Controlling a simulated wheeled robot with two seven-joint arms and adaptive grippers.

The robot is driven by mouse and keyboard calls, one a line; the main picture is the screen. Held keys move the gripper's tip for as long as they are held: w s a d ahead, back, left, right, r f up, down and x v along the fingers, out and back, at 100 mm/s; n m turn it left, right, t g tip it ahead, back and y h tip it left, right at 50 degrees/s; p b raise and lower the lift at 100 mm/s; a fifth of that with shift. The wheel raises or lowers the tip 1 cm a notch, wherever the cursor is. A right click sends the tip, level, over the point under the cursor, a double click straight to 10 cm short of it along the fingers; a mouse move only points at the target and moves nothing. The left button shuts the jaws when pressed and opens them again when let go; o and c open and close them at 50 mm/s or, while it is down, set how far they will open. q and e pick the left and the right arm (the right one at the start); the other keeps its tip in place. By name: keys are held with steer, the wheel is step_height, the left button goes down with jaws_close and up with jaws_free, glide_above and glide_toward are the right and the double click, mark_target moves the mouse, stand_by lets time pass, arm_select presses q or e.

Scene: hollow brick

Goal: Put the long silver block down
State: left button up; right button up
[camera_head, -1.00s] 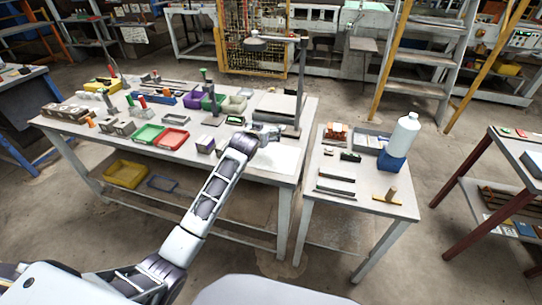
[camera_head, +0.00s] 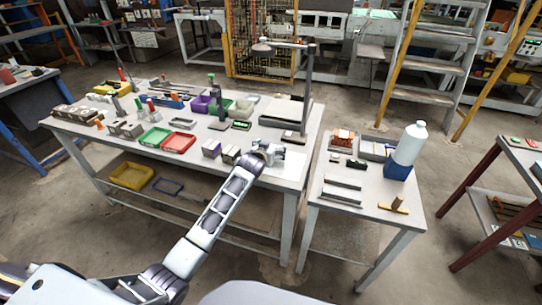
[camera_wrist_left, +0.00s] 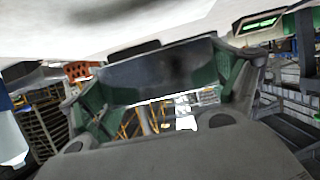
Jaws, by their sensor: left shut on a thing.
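My left gripper (camera_head: 272,153) is over the near right part of the large workbench (camera_head: 285,172). In the left wrist view its green-sided fingers (camera_wrist_left: 155,82) are shut on the long silver block (camera_wrist_left: 160,72), which spans crosswise between them and looks dark and shiny. A pale surface fills the top of that view, close to the block. I cannot tell whether they touch. In the head view the block is mostly hidden by the gripper. My right gripper is out of view.
Small blocks (camera_head: 212,148) stand just left of the gripper. A red tray (camera_head: 178,143) and green tray (camera_head: 153,138) lie farther left. A lamp (camera_head: 305,85) stands behind. The side table (camera_head: 335,207) at right holds an orange brick (camera_head: 343,138), long bars and a white bottle (camera_head: 411,143).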

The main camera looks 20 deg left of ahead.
arm_select(q)
steer(key=shift+f, duration=1.75)
steer(key=shift+f, duration=0.15)
steer(key=o, duration=1.2)
steer(key=shift+s, duration=0.1)
steer(key=shift+v, duration=5.95)
